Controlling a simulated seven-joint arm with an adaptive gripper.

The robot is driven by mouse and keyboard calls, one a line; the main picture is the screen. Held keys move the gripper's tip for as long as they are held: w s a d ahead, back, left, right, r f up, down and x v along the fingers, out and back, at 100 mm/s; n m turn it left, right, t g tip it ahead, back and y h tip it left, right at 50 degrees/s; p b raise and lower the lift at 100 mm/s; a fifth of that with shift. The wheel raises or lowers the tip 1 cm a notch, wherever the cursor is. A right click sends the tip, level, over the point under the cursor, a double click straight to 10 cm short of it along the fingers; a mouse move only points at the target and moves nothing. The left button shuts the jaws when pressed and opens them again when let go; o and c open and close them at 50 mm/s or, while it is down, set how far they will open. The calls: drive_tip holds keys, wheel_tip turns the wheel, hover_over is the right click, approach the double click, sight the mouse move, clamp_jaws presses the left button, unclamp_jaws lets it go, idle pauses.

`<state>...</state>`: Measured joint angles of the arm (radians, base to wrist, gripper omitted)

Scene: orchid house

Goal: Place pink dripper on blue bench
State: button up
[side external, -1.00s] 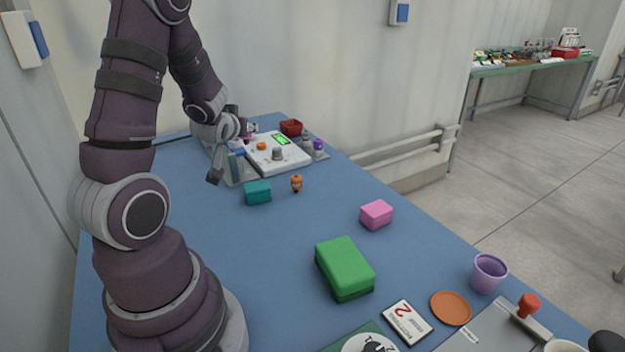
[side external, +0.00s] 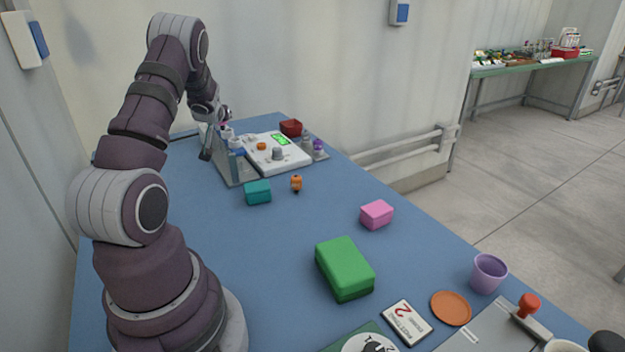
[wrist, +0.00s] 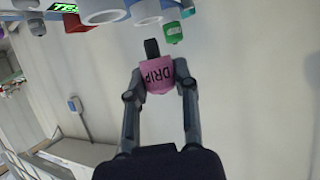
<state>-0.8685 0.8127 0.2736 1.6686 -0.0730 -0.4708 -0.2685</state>
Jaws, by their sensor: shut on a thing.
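The pink dripper (wrist: 160,78), marked DRIP, is between the two fingertips of my gripper (wrist: 160,80) in the wrist view. The fingers are shut on its sides, and a dark stem sticks out from its far end. In the side view my gripper is at the far left end of the blue bench (side external: 210,240), by the grey rack (side external: 236,170). It is small there, and the dripper's outline is hard to make out. The blue bench has a wide bare stretch in front of the rack.
A white console (side external: 275,155) with a green display stands beside the rack. A teal box (side external: 257,192), an orange figure (side external: 296,184), a pink box (side external: 376,214) and a green box (side external: 344,268) stand on the bench. A green dripper (wrist: 173,33) shows near the rack.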

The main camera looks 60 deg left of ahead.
drive_tip(key=a, duration=0.1)
drive_tip(key=w+a, duration=0.1)
drive_tip(key=a, duration=0.1)
drive_tip(key=shift+w+a+f, duration=0.1)
drive_tip(key=shift+w+f, duration=0.1)
drive_tip(key=shift+w, duration=0.1)
drive_tip(key=shift+x, duration=0.8)
drive_tip(key=shift+f, duration=0.9)
drive_tip(key=shift+w+f, duration=0.1)
drive_tip(key=shift+f, duration=0.3)
drive_tip(key=o, duration=0.9)
